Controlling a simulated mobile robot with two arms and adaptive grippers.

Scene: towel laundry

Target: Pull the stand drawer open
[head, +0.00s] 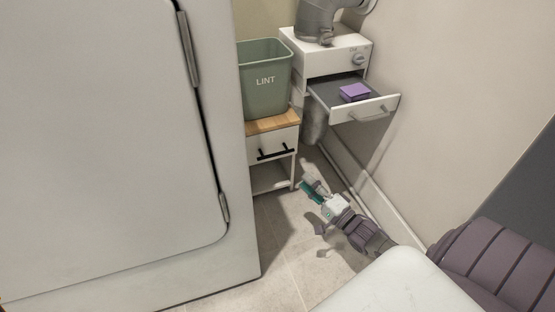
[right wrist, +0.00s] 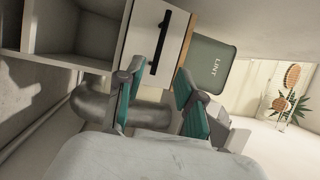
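The small stand has a wooden top (head: 272,122) and a white drawer (head: 258,146) with a black bar handle (head: 275,154). The drawer looks closed, and an open shelf lies below it. In the right wrist view the drawer (right wrist: 143,20) appears turned on its side, with its black handle (right wrist: 160,42) ahead of the fingers. My right gripper (head: 311,188) is low, to the right of the stand and apart from the handle. Its teal-padded fingers (right wrist: 158,98) are open with nothing held between them. My left gripper is not in view.
A green LINT bin (head: 264,82) stands on the stand. Behind it to the right, a white unit (head: 322,62) has an open drawer (head: 366,112) holding a purple block (head: 354,92). A large white appliance (head: 110,140) fills the left. Floor (head: 283,232) before the stand is clear.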

